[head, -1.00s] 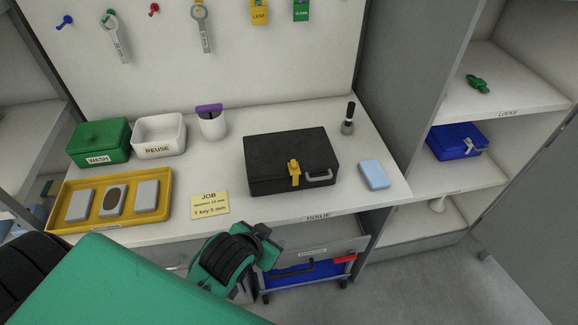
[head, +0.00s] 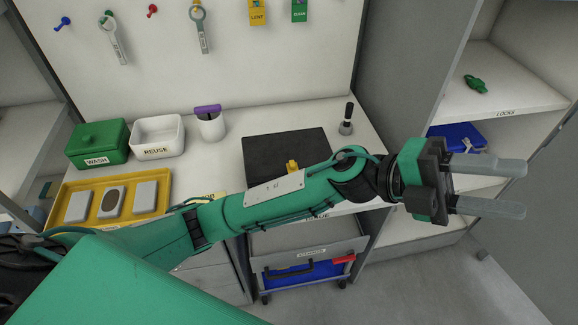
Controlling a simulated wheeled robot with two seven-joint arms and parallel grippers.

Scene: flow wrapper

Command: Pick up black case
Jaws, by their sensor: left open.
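The black case (head: 283,150) lies closed on the white worktop, right of the middle. Its yellow latch piece (head: 292,167) shows just above my left arm, which hides the case's front and handle. My left gripper (head: 525,188) is open and empty, out to the right of the case and in front of the shelf unit, its two pale fingers pointing right. It is apart from the case. My right gripper is not in view.
On the worktop are a green WASH box (head: 98,143), a white REUSE bin (head: 158,137), a white cup (head: 210,124), a yellow tray (head: 163,188) and a dark-handled tool (head: 347,118). A blue case (head: 455,136) sits on the right shelf.

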